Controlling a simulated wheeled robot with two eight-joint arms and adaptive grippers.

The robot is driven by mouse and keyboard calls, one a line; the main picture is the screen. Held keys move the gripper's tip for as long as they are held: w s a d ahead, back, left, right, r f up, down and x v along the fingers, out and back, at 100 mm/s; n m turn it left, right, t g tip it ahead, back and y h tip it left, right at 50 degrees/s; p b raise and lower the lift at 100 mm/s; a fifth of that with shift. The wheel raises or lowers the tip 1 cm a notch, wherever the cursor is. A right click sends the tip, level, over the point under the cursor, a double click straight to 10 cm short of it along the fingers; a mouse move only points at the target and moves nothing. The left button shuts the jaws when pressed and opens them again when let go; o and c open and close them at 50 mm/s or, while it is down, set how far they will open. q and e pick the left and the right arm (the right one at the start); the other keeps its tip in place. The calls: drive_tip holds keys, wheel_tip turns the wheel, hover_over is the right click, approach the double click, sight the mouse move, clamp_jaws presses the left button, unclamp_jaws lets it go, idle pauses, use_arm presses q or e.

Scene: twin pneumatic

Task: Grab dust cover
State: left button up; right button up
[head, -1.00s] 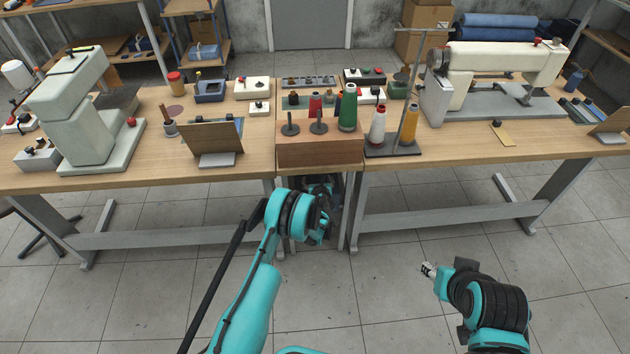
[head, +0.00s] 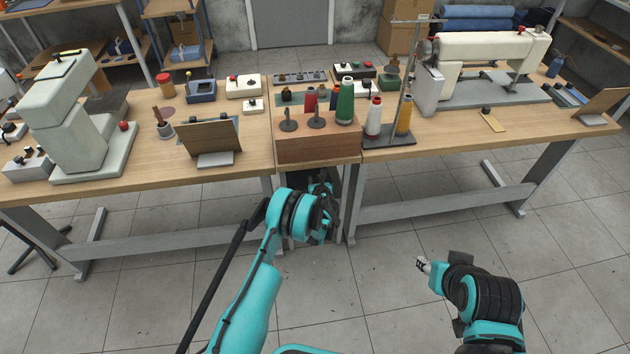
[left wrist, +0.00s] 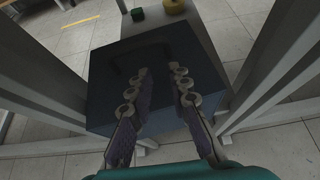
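A dark, square-topped thing (left wrist: 108,78) fills the middle of the left wrist view, low between the bench legs. It looks like the dust cover, but I cannot tell whether it is cloth or a box. My left gripper (left wrist: 160,78) has its two fingers spread apart over it, with nothing visible between them; contact is unclear. In the head view my left gripper (head: 325,192) is in front of the gap between the two benches, and the dark thing is mostly hidden behind it. My right gripper (head: 421,265) is over the floor at right, its opening too small to judge.
The left bench (head: 110,184) and right bench (head: 480,140) stand close together, their legs bounding a narrow gap. A wooden block (head: 318,148) with spools sits above it. A sewing machine (head: 480,55) stands at right, a pale machine (head: 75,125) at left. The front floor is clear.

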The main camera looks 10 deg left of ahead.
use_arm(q)
drive_tip(key=v, duration=1.2)
